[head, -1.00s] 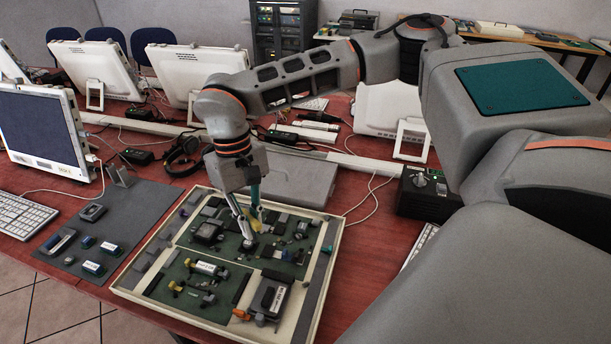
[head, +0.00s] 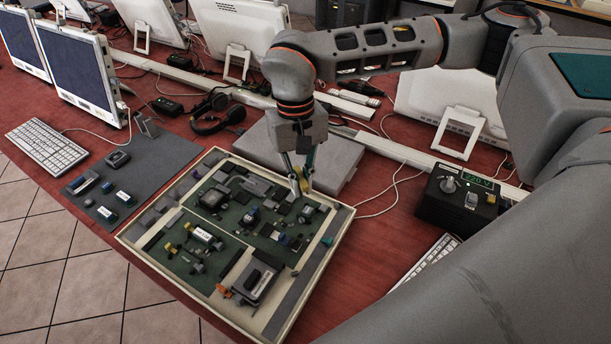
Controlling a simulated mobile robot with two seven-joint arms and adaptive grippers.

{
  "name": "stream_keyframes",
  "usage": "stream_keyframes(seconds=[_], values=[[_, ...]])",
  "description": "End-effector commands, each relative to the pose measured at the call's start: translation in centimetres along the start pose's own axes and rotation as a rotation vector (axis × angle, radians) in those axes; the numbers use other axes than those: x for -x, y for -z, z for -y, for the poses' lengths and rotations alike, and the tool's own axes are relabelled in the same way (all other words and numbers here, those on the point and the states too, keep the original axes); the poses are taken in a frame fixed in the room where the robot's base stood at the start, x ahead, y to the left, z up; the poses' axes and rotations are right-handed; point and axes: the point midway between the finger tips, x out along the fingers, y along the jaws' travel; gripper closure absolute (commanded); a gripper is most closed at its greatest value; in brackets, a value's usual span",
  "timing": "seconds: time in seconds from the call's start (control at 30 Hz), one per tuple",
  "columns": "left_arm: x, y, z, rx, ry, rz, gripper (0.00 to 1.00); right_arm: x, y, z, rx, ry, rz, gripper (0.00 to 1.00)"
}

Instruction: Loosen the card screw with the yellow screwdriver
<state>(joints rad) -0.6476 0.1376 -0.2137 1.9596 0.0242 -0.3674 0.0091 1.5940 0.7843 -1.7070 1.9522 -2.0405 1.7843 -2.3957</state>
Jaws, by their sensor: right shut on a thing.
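My right gripper (head: 299,187) points down over the back right part of the cream-framed tray (head: 331,258). It is shut on a small yellow thing, which looks like the yellow screwdriver (head: 304,182); the fingers hide much of it. Its tip is too small to tell whether it touches anything below. The tray holds a green circuit board (head: 225,258) with several dark, blue and yellow parts. The card screw cannot be made out among them. A dark grey boxy unit with a pale label (head: 262,279) sits at the tray's front. My left gripper is out of view.
A flat grey box (head: 340,160) lies behind the tray. A black power unit (head: 455,200) stands to the right. A grey mat (head: 160,160) with several small parts lies to the left, near a keyboard (head: 46,147) and monitors. Loose cables cross the red table.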

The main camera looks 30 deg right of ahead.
Motion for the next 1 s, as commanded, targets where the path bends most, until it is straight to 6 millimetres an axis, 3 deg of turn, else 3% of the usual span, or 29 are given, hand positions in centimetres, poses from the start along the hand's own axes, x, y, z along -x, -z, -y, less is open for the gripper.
stream_keyframes(seconds=[0.37, 0.73, 1.0], values=[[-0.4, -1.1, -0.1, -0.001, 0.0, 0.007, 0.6, -1.4, 0.0, 0.2, -0.022, 0.0, -0.008, 1.0], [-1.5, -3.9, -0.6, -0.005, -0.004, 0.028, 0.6, -4.8, 0.4, 0.2, -0.022, 0.0, -0.004, 1.0], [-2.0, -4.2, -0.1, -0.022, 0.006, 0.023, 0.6, -6.9, 0.7, 0.2, -0.022, 0.0, -0.005, 1.0]])
